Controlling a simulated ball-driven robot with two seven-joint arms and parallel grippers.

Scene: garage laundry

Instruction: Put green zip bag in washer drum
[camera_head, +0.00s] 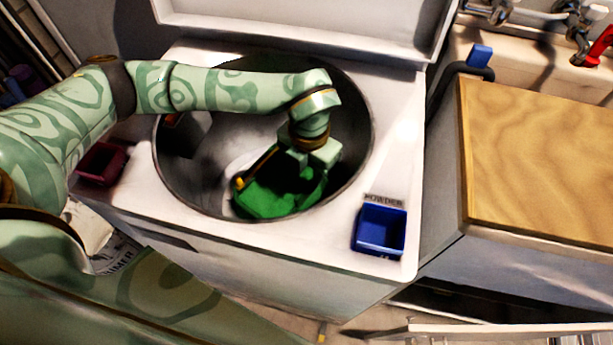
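The green zip bag (268,198) is inside the washer drum (185,190), toward its front. It has a dark strip with a small yellow end along its upper left edge. My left gripper (306,167) reaches down into the drum from above, at the bag's upper right side, and looks to touch it. Its fingertips are hidden against the bag, so I cannot tell whether they are shut on it. The drum's round top opening is uncovered. My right gripper is not in view.
The washer lid (300,25) stands raised behind the drum. A blue powder tray (379,232) sits at the front right of the washer top, and a dark red tray (101,163) at the left. A wooden counter (540,150) stands to the right, with taps (560,15) behind it.

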